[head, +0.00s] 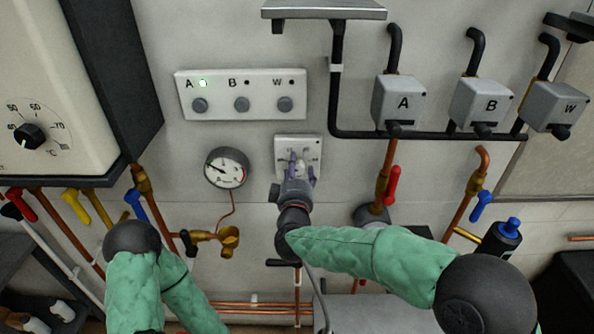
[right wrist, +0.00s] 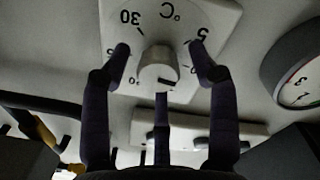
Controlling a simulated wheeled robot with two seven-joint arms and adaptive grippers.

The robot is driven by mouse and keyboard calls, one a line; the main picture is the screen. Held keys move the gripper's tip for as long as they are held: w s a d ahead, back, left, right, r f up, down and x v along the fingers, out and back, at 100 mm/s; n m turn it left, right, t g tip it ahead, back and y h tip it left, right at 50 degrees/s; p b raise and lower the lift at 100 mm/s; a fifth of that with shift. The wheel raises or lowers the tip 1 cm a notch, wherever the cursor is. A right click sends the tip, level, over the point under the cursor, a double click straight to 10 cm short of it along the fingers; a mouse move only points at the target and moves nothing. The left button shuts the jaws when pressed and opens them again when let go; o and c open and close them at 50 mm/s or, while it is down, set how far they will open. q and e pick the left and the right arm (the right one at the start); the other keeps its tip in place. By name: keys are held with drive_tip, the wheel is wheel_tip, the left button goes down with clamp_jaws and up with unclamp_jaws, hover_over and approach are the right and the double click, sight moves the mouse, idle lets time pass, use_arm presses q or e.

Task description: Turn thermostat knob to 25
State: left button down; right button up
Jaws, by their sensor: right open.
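The thermostat is a small white plate (head: 285,142) on the wall below the three-button panel. In the right wrist view it appears upside down, with a round pale knob (right wrist: 158,66) on its dial plate (right wrist: 225,14). The numbers 30, 5 and °C are readable; others are partly hidden by fingers. A dark mark shows low on the knob's right side, but its exact setting cannot be read. My right gripper (head: 301,168) is in front of the thermostat. Its fingers are open on both sides of the knob, with visible gaps. My left gripper is out of view.
A round pressure gauge (head: 226,167) hangs close left of the thermostat. The panel with buttons A, B and W (head: 242,94) is above. A black pipe (head: 430,135) and grey boxes are at right. A red-handled valve (head: 393,185) is right of my gripper. A boiler (head: 55,90) fills the left.

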drive_tip(key=shift+w, duration=0.3)
drive_tip(key=c, duration=1.1)
drive_tip(key=shift+c, duration=0.2)
